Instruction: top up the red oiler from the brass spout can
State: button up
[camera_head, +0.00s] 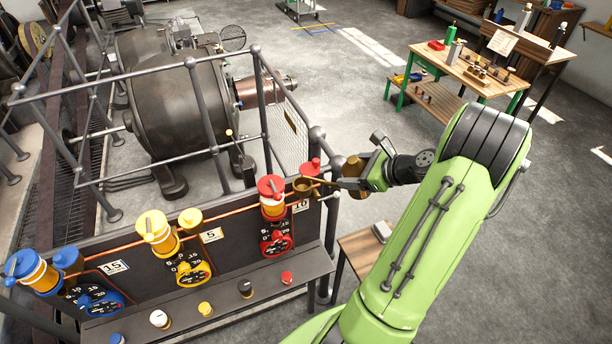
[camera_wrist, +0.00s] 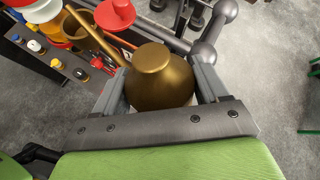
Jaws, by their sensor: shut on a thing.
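The brass spout can (camera_wrist: 160,75) is between the fingers of my gripper (camera_wrist: 155,88) in the wrist view. In the head view the can (camera_head: 353,167) is just right of the red oiler, with my gripper (camera_head: 372,172) closed on it. Its spout (camera_wrist: 95,38) runs up and left across the open filler cup (camera_head: 303,185) beside the red oiler (camera_head: 272,207). Whether the spout tip is over the cup's mouth is unclear. The oiler has a red cap and an amber body. A red lid (camera_head: 311,167) stands raised behind the cup. No oil stream is visible.
Yellow (camera_head: 158,237) and blue (camera_head: 38,273) oilers stand left along the panel, with dials below. Grey railings (camera_head: 193,100) fence the dynamo (camera_head: 178,105) behind. A small side table (camera_head: 362,250) stands below my arm; a workbench (camera_head: 465,75) is at back right.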

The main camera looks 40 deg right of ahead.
aim_at(358, 160)
jog(key=shift+r, duration=0.1)
jog(key=shift+r+h, duration=0.25)
jog(key=shift+h, duration=0.05)
dwell(1.5)
jog(key=shift+r+n+g+h, duration=0.3)
jog(key=shift+r, duration=0.15)
jog(key=shift+d, duration=0.1)
jog(key=shift+r, duration=0.1)
dwell(1.3)
jog(key=shift+r, duration=0.4)
jog(key=shift+r+g+h, duration=0.15)
jog(key=shift+g+h, duration=0.15)
dwell(1.2)
jog(key=shift+r+n, duration=0.3)
